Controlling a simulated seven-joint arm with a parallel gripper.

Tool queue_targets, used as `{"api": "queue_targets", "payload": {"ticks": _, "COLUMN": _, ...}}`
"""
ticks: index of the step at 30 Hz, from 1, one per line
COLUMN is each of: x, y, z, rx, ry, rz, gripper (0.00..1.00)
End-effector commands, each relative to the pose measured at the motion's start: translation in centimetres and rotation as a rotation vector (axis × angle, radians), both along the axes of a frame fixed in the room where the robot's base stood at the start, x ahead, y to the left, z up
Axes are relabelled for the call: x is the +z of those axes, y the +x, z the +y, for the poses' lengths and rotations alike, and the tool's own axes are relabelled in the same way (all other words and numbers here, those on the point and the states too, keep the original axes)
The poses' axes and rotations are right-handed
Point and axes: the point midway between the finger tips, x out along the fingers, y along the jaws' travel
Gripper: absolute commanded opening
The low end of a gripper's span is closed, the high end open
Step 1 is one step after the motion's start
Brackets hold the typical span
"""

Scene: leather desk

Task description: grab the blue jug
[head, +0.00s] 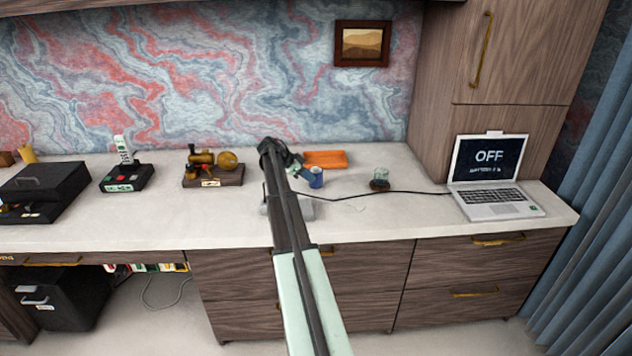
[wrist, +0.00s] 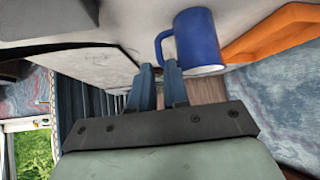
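The blue jug (head: 316,178) stands on the pale desk top, just right of my gripper (head: 303,173) in the head view. In the wrist view the jug (wrist: 199,42) is at the upper middle, with its handle (wrist: 158,45) on the left side. My gripper's two blue fingers (wrist: 160,68) are apart with a gap between them. Their tips are close to the lower part of the handle. I cannot tell whether they touch it. My arm hides part of the desk around the gripper in the head view.
An orange tray (head: 326,159) lies right behind the jug. A small glass item (head: 380,177) and a laptop (head: 491,178) are to the right, with a black cable (head: 400,191) across the desk. A brass model on a wooden base (head: 212,171) is left; desk there is partly clear.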

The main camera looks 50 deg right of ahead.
Motion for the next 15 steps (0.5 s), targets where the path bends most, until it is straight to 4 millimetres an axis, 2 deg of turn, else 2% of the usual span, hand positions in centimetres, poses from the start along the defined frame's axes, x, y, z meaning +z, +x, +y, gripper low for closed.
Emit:
{"api": "queue_targets", "payload": {"ticks": 5, "x": -0.6, "y": -0.3, "z": -0.5, "rx": 0.000, "ry": 0.000, "rz": 0.000, "gripper": 0.16}}
{"api": "queue_targets", "payload": {"ticks": 15, "x": -3.3, "y": -1.9, "z": -3.1, "rx": -0.001, "ry": 0.000, "rz": 0.001, "gripper": 0.16}}
